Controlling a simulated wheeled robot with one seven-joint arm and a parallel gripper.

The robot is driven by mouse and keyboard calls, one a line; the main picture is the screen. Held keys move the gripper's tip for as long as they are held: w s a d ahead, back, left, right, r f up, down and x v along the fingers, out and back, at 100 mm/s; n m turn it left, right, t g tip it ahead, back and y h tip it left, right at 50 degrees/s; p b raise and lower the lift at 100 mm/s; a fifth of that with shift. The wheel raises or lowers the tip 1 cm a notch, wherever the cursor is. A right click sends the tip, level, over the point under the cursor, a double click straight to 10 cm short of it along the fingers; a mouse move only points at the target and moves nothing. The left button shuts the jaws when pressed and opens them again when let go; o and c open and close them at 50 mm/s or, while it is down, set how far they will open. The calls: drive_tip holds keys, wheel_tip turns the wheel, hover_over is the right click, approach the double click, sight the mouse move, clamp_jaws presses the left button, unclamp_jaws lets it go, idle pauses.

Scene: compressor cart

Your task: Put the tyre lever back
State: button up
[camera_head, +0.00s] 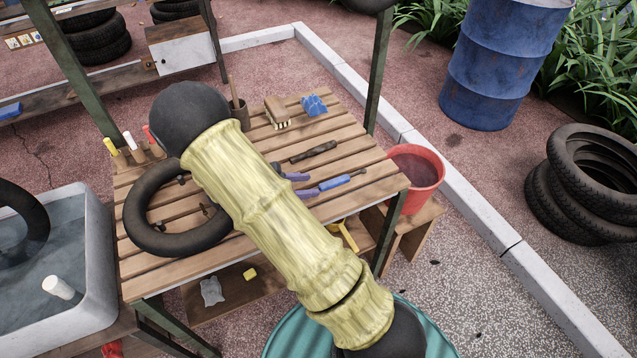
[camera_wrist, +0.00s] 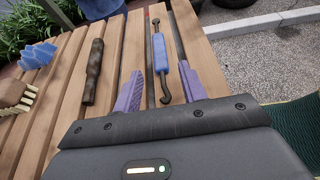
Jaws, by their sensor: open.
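The tyre lever, a thin dark rod with a blue grip (camera_head: 335,183) and a hooked end, lies on the slatted wooden table (camera_head: 325,212) near its right edge. In the wrist view the lever (camera_wrist: 160,55) runs between the two purple fingers of my gripper (camera_wrist: 160,80), its hooked end nearest the palm. My gripper (camera_head: 299,185) is open and holds nothing; how high its fingers are above the slats is unclear. A wooden rack (camera_head: 134,157) at the table's left back corner carries upright yellow, white and red handles. My forearm crosses the table and hides part of it.
A dark-handled tool (camera_head: 313,152), a brush (camera_head: 277,112), a blue piece (camera_head: 313,105) and a pot (camera_head: 240,114) are on the table. A black tyre (camera_head: 150,240) lies at left. A red bucket (camera_head: 416,178) stands off the right edge, a water tub (camera_head: 95,270) at left.

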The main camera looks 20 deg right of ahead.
drive_tip(key=v, duration=0.6)
drive_tip(key=shift+a+r, duration=0.1)
drive_tip(key=shift+a, duration=0.15)
drive_tip(key=shift+w, duration=0.1)
drive_tip(key=shift+s+d, duration=0.1)
drive_tip(key=shift+s, duration=0.25)
drive_tip(key=s+m+y, duration=0.1)
drive_tip(key=s+d+m+g+y, duration=0.1)
drive_tip(key=s+m, duration=0.1)
drive_tip(key=s+d+m+g+y, duration=0.1)
drive_tip(key=y, duration=0.1)
drive_tip(key=shift+s+r, duration=0.2)
drive_tip(key=shift+r, duration=0.2)
drive_tip(key=s+m+y, duration=0.1)
drive_tip(key=s+m, duration=0.1)
drive_tip(key=s+r+m+y, duration=0.1)
drive_tip(key=m+y, duration=0.1)
drive_tip(key=shift+s+g+y, duration=0.3)
drive_tip(key=shift+s, duration=0.05)
drive_tip(key=s+r+m+t+y, duration=0.4)
drive_tip(key=r+m+y, duration=0.1)
drive_tip(key=m, duration=0.5)
drive_tip(key=shift+a+r+t+y, duration=0.35)
drive_tip(key=shift+a+t+y, duration=0.05)
drive_tip(key=shift+a, duration=0.1)
